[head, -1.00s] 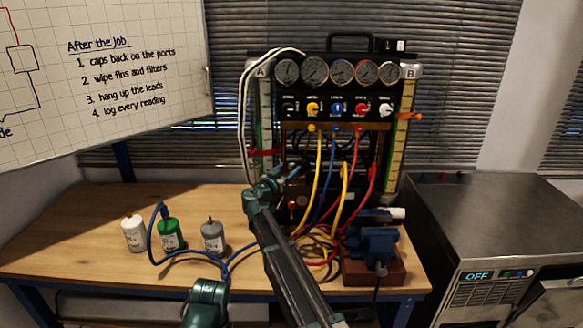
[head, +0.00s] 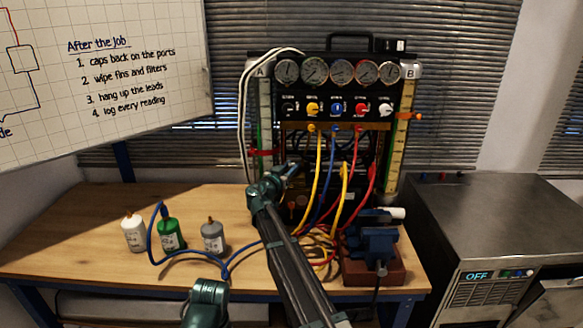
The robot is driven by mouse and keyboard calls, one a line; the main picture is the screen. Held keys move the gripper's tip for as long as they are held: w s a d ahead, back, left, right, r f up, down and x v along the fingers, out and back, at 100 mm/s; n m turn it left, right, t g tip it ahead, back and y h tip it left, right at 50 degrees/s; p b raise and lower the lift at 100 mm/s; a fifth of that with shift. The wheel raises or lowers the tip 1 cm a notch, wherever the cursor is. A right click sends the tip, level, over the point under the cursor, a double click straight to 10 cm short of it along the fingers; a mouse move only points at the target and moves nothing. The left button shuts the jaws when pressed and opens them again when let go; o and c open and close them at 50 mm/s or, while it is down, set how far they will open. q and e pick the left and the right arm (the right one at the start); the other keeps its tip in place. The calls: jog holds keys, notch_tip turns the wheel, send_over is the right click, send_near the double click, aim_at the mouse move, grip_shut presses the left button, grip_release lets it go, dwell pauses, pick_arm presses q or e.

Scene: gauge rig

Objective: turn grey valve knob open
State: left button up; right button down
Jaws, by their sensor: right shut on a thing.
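The gauge rig (head: 340,92) stands at the back of the bench, with a row of dark, yellow, blue, red and white knobs under its dials. My right gripper (head: 294,171) is at the rig's lower left front, below that row. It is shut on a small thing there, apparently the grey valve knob. The gripper and wrist hide most of that thing, so its colour and turn cannot be read. My left gripper does not show; only a teal part of my arm is at the bottom.
White (head: 133,233), green (head: 171,235) and grey (head: 213,238) bottles stand on the left of the bench (head: 80,225). A blue hose (head: 190,252) runs from the green one. Yellow, blue and red hoses hang before the rig. A blue vise (head: 375,245) sits at right.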

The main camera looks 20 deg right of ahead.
jog(key=shift+s, duration=0.1)
jog(key=shift+s+d+n+t+y, duration=0.1)
jog(key=shift+d+n+t+y, duration=0.05)
jog(key=shift+n+t+y, duration=0.7)
jog(key=shift+w+n+t+y, duration=0.1)
jog(key=shift+n+t+y, duration=0.5)
jog(key=shift+y, duration=0.45)
jog(key=shift+w+n+t+y, duration=0.1)
jog(key=shift+n+t+y, duration=0.25)
jog(key=shift+n+y, duration=0.55)
jog(key=c, duration=0.6)
grip_release()
jog(key=v, duration=1.4)
